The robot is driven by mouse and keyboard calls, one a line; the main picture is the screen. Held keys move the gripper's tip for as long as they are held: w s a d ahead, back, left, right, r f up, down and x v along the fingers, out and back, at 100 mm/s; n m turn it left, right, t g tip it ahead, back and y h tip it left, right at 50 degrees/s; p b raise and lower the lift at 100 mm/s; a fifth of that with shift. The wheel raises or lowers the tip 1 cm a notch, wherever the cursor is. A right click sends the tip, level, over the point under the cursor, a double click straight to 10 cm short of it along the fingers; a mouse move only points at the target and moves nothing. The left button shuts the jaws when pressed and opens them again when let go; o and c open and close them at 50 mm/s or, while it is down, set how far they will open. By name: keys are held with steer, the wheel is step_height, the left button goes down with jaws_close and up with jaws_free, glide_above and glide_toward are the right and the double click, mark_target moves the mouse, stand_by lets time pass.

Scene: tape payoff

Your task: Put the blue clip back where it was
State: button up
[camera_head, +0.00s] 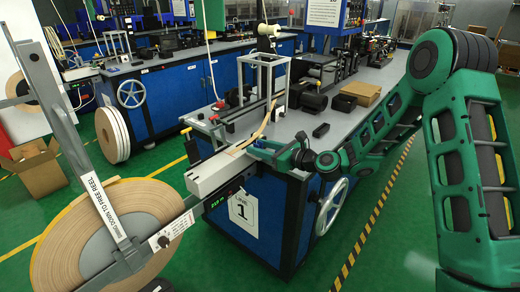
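My green gripper (262,148) is at the front end of the near bench, beside a strip of tan tape (243,145) and just above the pale machine block (216,174). Its fingers are small and dark at this distance, so I cannot tell whether they are open or shut or hold anything. I cannot make out the blue clip; it may be hidden by the gripper or too small to see.
A large tape reel (72,240) with a swing-down arm stands at the left front. The blue bench (263,215) bears black boxes (314,101) and a metal frame (262,75). A handwheel (331,207) juts from its side. Green floor lies clear at right.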

steer(key=v, duration=1.1)
steer(key=shift+d, duration=0.2)
steer(key=shift+s, duration=0.1)
steer(key=s+d+f+n+g+h, duration=0.3)
steer(key=s+d+n+g+h, duration=0.45)
steer(key=s+d+n, duration=0.9)
steer(key=s+d+r+n+g+h, duration=0.1)
steer(key=s+d+r+h, duration=0.1)
steer(key=s+d, duration=0.6)
steer(key=s+d+r+n+g+h, duration=0.1)
steer(key=s+d+r+h, duration=0.2)
steer(key=s+d, duration=0.6)
steer(key=s+r, duration=0.1)
steer(key=s, duration=0.4)
steer(key=shift+s+n+g, duration=0.35)
steer(key=shift+s, duration=0.05)
steer(key=shift+r, duration=0.1)
